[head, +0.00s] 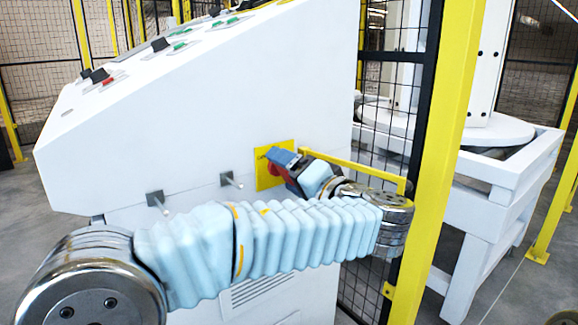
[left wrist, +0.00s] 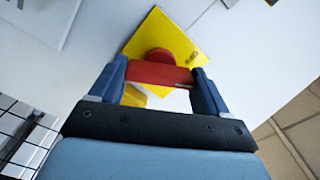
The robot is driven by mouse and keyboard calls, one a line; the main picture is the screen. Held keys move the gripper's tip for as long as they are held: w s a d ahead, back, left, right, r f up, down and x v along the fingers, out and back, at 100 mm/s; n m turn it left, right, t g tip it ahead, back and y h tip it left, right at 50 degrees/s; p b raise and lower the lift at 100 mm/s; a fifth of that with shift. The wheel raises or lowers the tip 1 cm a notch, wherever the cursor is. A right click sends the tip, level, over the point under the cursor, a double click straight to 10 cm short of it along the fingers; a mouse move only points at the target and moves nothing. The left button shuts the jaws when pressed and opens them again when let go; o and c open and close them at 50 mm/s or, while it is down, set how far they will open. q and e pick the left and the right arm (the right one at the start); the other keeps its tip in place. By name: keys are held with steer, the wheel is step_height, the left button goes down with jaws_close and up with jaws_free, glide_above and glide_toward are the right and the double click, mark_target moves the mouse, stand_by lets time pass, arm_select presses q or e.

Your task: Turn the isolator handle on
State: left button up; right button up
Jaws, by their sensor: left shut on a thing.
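The isolator handle is a red bar on a round red hub. In the left wrist view the handle (left wrist: 160,74) lies across between the two blue fingers of my left gripper (left wrist: 157,82), in front of a yellow plate (left wrist: 178,38). The gripper is shut on the handle. In the head view my left gripper (head: 284,163) is at the yellow plate (head: 266,172) on the side of the white console. Only a bit of red shows there, and the gripper hides most of the handle. My right gripper is not in view.
The white console (head: 215,110) carries buttons on its sloped top. Two short pegs (head: 230,180) stick out of its side, near my left arm. A yellow fence post (head: 440,160) and black mesh stand close right of the gripper. A white machine frame (head: 490,170) stands behind the fence.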

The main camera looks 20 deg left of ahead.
arm_select(q)
steer(key=shift+m+p, duration=1.8)
steer(key=shift+m, duration=1.2)
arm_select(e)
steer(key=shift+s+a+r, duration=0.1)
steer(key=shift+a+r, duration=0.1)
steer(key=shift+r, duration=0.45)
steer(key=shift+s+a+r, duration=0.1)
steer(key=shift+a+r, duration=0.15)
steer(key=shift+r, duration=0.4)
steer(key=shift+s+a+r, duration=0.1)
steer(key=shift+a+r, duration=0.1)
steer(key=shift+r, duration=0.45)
arm_select(q)
steer(key=shift+f, duration=0.1)
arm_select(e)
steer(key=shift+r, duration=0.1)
arm_select(q)
steer(key=o, duration=0.8)
steer(key=v, duration=1.4)
steer(key=shift+b, duration=0.35)
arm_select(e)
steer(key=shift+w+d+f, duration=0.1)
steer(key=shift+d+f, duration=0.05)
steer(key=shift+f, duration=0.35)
